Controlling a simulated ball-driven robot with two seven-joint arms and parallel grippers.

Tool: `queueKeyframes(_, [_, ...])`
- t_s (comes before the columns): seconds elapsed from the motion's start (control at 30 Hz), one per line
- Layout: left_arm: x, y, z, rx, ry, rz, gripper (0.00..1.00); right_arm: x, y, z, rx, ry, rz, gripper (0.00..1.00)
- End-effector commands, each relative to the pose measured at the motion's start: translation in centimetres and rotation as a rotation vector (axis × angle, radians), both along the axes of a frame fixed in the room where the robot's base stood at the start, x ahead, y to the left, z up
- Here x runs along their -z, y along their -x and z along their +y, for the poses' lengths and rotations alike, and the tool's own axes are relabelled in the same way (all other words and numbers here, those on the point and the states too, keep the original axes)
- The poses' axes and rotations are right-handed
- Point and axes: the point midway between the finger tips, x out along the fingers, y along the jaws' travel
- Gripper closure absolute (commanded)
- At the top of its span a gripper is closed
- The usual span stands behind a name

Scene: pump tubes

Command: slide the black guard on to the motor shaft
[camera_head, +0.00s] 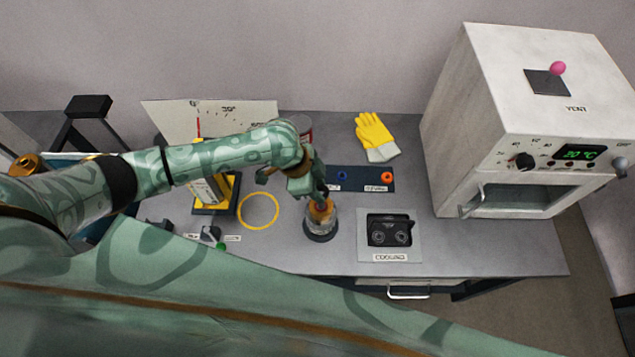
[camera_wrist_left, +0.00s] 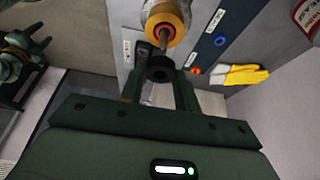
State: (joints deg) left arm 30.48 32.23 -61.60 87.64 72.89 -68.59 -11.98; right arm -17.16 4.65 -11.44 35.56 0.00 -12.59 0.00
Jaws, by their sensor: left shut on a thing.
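My left gripper (camera_head: 321,190) is shut on the black guard, a short dark ring (camera_wrist_left: 160,68) that sits between its two fingertips in the left wrist view. The motor (camera_head: 320,212) has an orange-yellow top and stands in a round dark base on the bench. The motor shaft (camera_wrist_left: 165,41), a thin copper-brown rod, sticks out of the orange end (camera_wrist_left: 166,18). The guard is at or very close to the shaft's tip; I cannot tell whether they touch. In the head view the guard is mostly hidden by the gripper. A green part of mine, possibly the right gripper (camera_wrist_left: 22,58), shows blurred.
A yellow ring (camera_head: 259,211) lies left of the motor. A cooling plate (camera_head: 390,250) is to its right. A dark strip (camera_head: 357,179) with blue and orange knobs and yellow gloves (camera_head: 375,136) lie behind. A white oven (camera_head: 530,120) stands at the right.

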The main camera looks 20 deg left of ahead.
Motion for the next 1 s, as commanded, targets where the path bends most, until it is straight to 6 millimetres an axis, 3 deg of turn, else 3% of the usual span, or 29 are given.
queueKeyframes(0.1, [1.7, 0.0, 0.0, 0.000, 0.000, 0.001, 0.89, 1.2, 0.1, 0.0, 0.000, 0.000, 0.001, 0.50])
queueKeyframes(0.3, [2.8, 0.0, 0.0, 0.001, 0.000, 0.000, 0.89, 1.9, 0.1, 0.0, 0.001, 0.000, 0.002, 0.50])
queueKeyframes(1.0, [2.7, 0.0, 0.0, 0.000, -0.001, 0.000, 0.89, 1.5, 0.2, 0.2, 0.000, -0.002, 0.004, 0.50])
